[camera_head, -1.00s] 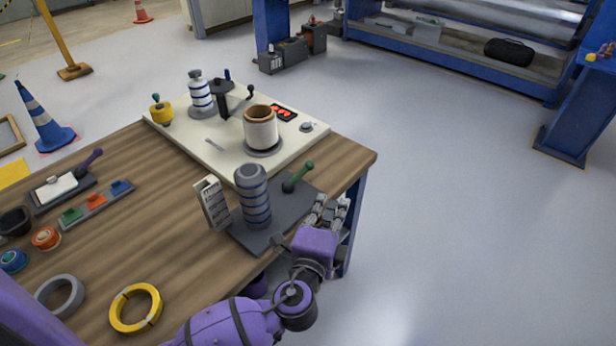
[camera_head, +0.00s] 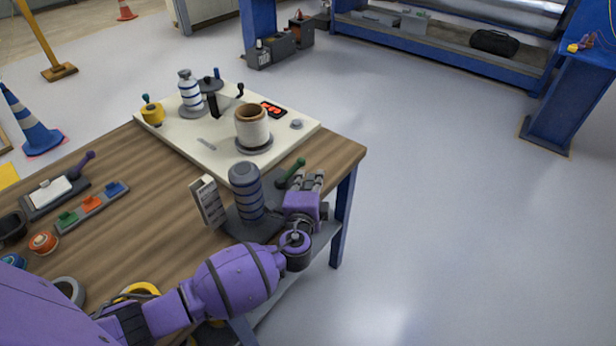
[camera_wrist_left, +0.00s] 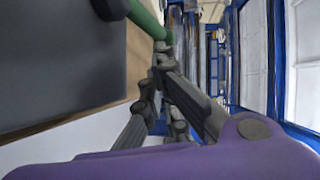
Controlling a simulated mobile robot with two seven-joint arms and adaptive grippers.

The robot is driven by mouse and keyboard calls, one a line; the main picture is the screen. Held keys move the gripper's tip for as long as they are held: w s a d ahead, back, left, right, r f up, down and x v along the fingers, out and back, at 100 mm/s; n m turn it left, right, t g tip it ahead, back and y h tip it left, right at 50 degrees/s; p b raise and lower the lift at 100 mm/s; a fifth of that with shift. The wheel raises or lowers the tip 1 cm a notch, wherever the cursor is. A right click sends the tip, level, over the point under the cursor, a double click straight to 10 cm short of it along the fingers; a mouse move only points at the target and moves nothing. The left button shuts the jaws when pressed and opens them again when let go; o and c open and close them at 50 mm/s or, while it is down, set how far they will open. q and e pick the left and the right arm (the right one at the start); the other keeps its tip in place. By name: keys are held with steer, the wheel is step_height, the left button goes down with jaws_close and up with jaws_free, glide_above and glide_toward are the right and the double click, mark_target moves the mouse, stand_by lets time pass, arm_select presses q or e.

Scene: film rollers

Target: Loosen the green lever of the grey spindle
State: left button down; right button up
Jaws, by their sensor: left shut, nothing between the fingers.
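The grey spindle (camera_head: 246,196) stands upright with dark bands on a dark base plate (camera_head: 240,226) near the table's front right edge. Its green lever (camera_head: 291,173) is just right of it, leaning up and right. The lever also shows at the top of the left wrist view (camera_wrist_left: 149,19). My left gripper (camera_head: 309,178) is just right of the lever, above the table edge. Its fingers are shut and empty. In the left wrist view the fingertips (camera_wrist_left: 161,52) are right by the lever; I cannot tell whether they touch it. My right gripper is not in view.
A white sign (camera_head: 208,203) stands left of the spindle. Behind is a cream board (camera_head: 190,147) with a brown-rimmed roll (camera_head: 252,128) and a blue-banded spindle (camera_head: 190,94). A yellow ring (camera_head: 140,289) is partly behind my arm. Floor right of the table is clear.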

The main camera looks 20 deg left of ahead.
arm_select(q)
steer(key=shift+w+a+f, duration=0.1)
steer(key=shift+w+a, duration=0.15)
steer(key=shift+w+a+f+n+y+b, duration=0.2)
steer(key=shift+w+a+n+y+b, duration=0.15)
steer(key=shift+y, duration=0.25)
steer(key=shift+w+a+g+y, duration=0.1)
steer(key=shift+g+y, duration=0.2)
steer(key=shift+r, duration=0.1)
